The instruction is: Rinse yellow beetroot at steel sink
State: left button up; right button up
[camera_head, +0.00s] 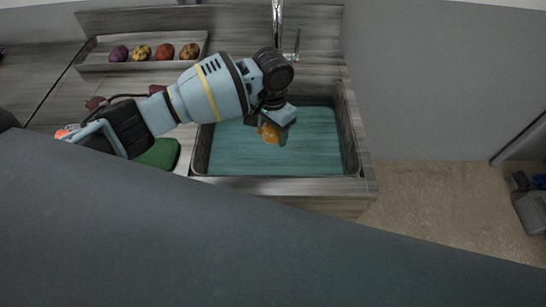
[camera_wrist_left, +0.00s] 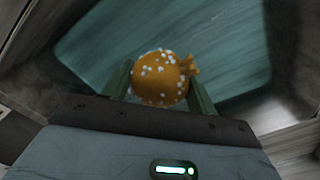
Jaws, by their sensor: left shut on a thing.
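The yellow beetroot (camera_head: 269,133) is an orange-yellow round root, held over the sink at the end of my left arm. In the left wrist view the beetroot (camera_wrist_left: 160,78) carries several white specks and has a short stub on its right side. My left gripper (camera_wrist_left: 161,88) is shut on it, one finger on each side. In the head view the left gripper (camera_head: 271,122) is partly hidden by its own wrist. The steel sink (camera_head: 352,150) has a teal surface inside, below the beetroot. My right gripper is not in view.
A tray (camera_head: 85,64) behind the counter's left part holds several round vegetables. A faucet (camera_head: 277,25) with a lever rises behind the sink. A green object (camera_head: 160,154) lies left of the sink, partly hidden by my arm. Open floor (camera_head: 430,195) shows at right.

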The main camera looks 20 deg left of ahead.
pick_arm(q)
jog(key=shift+r, duration=3)
jog(key=shift+r, duration=2)
